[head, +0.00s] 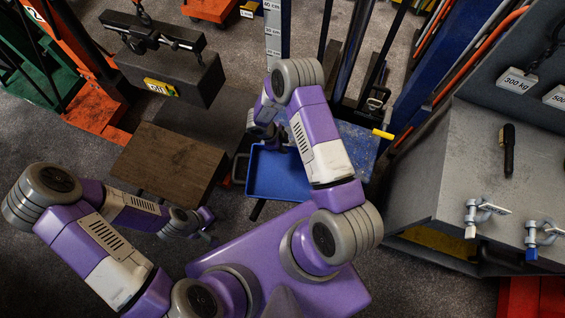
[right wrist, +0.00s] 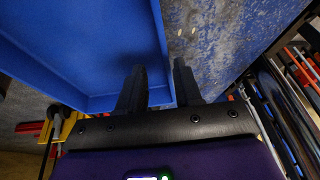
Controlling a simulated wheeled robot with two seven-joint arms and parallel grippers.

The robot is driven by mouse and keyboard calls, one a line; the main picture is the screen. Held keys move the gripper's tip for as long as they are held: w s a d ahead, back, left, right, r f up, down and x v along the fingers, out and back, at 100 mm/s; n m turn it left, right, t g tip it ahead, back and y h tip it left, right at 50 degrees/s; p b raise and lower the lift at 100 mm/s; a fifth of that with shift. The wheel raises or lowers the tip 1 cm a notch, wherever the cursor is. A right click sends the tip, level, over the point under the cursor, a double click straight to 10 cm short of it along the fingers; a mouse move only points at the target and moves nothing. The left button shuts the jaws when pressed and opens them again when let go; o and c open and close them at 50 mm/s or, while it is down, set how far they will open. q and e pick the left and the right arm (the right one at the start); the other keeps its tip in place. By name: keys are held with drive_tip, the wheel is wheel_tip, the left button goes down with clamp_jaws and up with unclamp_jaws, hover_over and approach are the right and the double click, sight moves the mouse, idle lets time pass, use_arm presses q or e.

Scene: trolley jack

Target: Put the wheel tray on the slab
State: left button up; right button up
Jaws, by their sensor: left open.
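The blue tray (head: 264,185), likely the wheel tray, lies level in front of my base and is partly hidden by my right arm. It also shows in the right wrist view (right wrist: 75,50). My right gripper (head: 284,138) is at its far side; in the right wrist view its two fingers (right wrist: 160,68) are apart, one on each side of the tray's wall. I cannot tell whether they press it. A worn blue-grey plate (head: 357,143) adjoins the tray's right side. My left gripper (head: 210,228) is open and empty, low between a brown wooden block (head: 170,160) and my base. I cannot tell which surface is the slab.
A dark weight block (head: 190,78) with a yellow label hangs at the upper left, behind the wooden block. An orange and green frame (head: 75,60) stands at the far left. A grey bench (head: 450,165) with shackles and a brush fills the right. Blue posts rise behind the tray.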

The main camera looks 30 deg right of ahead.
drive_tip(key=x, duration=0.4)
drive_tip(key=shift+w+d+f+b, duration=0.2)
drive_tip(key=shift+w+f+b, duration=0.15)
clamp_jaws()
idle(1.1)
